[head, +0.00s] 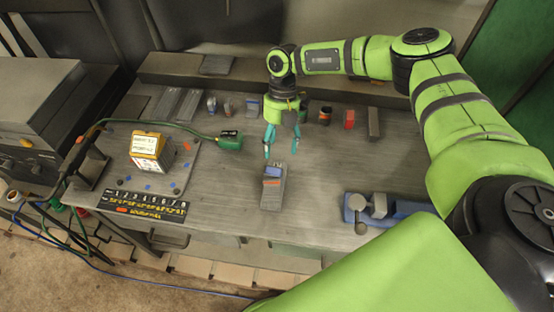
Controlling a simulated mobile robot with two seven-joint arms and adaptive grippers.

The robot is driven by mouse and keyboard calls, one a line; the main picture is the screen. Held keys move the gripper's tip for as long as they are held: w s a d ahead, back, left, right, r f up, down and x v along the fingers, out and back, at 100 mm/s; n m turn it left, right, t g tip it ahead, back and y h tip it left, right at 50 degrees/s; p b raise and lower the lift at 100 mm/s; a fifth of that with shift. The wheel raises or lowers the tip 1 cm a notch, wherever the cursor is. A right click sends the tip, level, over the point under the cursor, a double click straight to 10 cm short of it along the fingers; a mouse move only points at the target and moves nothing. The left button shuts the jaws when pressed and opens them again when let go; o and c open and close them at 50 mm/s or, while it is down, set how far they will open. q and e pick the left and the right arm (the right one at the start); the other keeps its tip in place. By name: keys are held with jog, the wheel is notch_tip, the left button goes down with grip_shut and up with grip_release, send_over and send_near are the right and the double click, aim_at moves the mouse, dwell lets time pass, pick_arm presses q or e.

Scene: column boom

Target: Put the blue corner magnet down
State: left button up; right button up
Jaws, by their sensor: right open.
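My right gripper (281,152) comes down over the middle of the bench with its two teal fingers apart. Just below the fingertips, a grey block-like piece (272,195) lies on the bench. A small blue patch (272,171) shows at its upper end, with an orange stripe below it. This patch may be the blue corner magnet, but it is too small to be sure. I cannot tell if the fingers touch it. No held object shows between the fingers. My left gripper is out of view.
The bench (320,205) is clear right of the grey piece. A blue-and-grey vise (385,208) sits at the right front. Several small items, including a red one (349,118), line the back.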

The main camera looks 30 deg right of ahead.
jog(key=shift+b+v, duration=0.7)
jog(key=shift+v, duration=2.15)
jog(key=shift+s+f, duration=0.1)
